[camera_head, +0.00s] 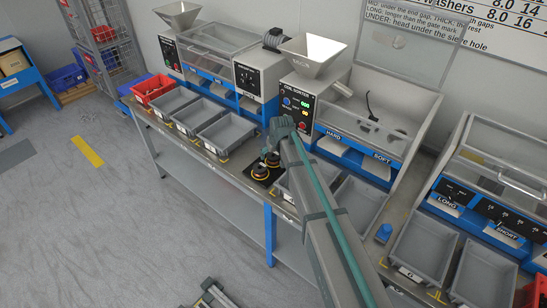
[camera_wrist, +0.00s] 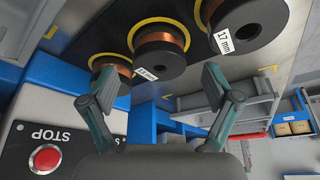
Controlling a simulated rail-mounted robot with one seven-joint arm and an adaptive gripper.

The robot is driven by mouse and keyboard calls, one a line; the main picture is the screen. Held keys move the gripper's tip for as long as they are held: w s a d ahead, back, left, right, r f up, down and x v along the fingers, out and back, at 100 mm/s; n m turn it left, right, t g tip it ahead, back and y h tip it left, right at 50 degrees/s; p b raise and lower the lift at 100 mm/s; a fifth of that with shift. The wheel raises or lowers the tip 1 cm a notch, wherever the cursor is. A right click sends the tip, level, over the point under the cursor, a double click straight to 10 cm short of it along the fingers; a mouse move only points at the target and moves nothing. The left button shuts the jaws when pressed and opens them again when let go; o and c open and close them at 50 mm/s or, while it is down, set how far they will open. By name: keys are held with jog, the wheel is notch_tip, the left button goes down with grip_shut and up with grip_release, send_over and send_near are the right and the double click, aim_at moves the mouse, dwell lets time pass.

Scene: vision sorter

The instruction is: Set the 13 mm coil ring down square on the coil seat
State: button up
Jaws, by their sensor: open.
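In the wrist view, three black-flanged copper coil rings stand in a row, each with a yellow ring around its base. The nearest one (camera_wrist: 254,22) is labelled 17 mm. The middle one (camera_wrist: 160,48) has a small tilted label that may read 13 mm. The third (camera_wrist: 112,68) is partly behind my left finger. My gripper (camera_wrist: 160,88) is open and empty, its fingers apart just short of the middle coil. In the head view, the coils (camera_head: 261,172) sit on a dark plate beside my arm's end, which hides part of them. I cannot identify the coil seat for certain.
Grey bins (camera_head: 226,133) line the bench on both sides of the coils. The coil sorter (camera_head: 300,105) with its hopper stands behind. A red STOP button (camera_wrist: 46,158) is at lower left in the wrist view. A blue block (camera_head: 384,232) stands on the bench at right.

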jog(key=shift+x, duration=1.3)
jog(key=c, duration=1.5)
jog(key=shift+r, duration=0.15)
jog(key=shift+c, duration=0.2)
